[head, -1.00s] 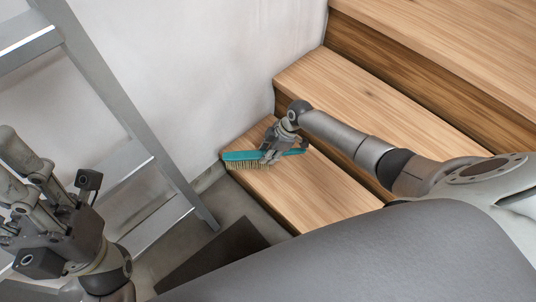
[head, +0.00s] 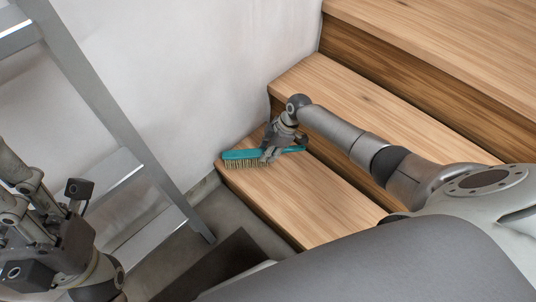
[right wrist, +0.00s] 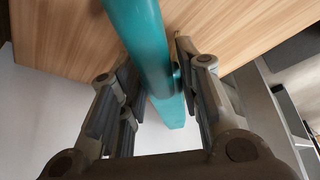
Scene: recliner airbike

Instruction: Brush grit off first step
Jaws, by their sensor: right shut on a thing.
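The teal brush (head: 240,155) lies low over the left end of the first step (head: 300,200), the lowest wooden one. Its tan bristles face down to the wood near the step's left front corner; whether they touch is hard to tell. My right gripper (head: 268,156) is shut on the brush handle, which also shows between the fingers in the right wrist view (right wrist: 146,55). No grit can be made out on the step. My left gripper (head: 22,185) is at the left edge, away from the step; its fingers are partly cut off, and their opening is unclear.
A white wall (head: 220,70) bounds the left end of the steps. A grey metal ladder (head: 110,115) stands at the left by my left arm. Higher wooden steps (head: 390,125) rise at the right. A dark mat (head: 215,268) lies on the floor below.

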